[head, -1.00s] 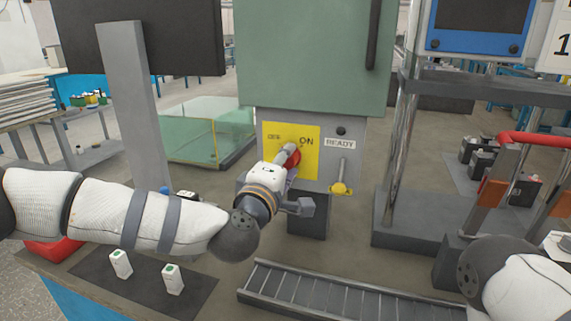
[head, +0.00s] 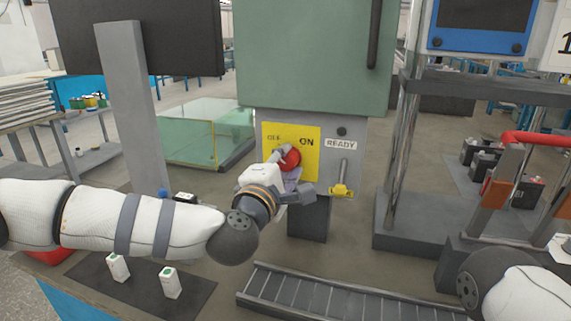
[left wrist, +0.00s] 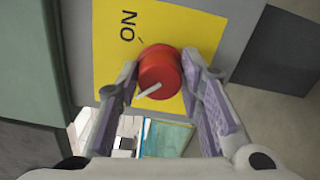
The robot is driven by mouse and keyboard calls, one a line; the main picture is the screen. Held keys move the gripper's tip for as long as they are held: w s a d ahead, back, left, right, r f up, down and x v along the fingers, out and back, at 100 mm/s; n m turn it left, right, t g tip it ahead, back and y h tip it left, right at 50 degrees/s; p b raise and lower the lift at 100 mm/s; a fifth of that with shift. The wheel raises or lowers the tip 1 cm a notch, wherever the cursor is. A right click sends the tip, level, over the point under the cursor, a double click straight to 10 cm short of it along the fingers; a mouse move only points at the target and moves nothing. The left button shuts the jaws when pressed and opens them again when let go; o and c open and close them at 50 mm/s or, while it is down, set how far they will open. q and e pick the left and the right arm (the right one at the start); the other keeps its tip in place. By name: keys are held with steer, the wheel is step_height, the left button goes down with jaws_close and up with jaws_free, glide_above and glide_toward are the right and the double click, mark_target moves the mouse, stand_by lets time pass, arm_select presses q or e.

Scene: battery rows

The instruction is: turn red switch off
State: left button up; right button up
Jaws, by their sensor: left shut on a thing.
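The red switch (head: 291,158) is a round knob on a yellow panel (head: 308,165) marked OFF at upper left and ON at upper right. My left gripper (head: 284,158) is at the knob in the head view. In the left wrist view, the two fingers of my left gripper (left wrist: 158,90) are shut on the sides of the red switch (left wrist: 160,68). The knob's white mark points down-left there, away from the ON label and toward the OFF side. The OFF label is hidden in that view. My right gripper is out of view; only part of my right arm shows.
A READY label (head: 340,143) and a lever with a yellow base (head: 342,191) are right of the panel. A green cabinet (head: 310,55) is above. A roller conveyor (head: 330,295) lies below, and a dark mat (head: 135,290) with white batteries is at lower left.

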arm_select(q)
steer(key=o, duration=1.2)
steer(key=shift+c, duration=0.2)
steer(key=v, duration=1.2)
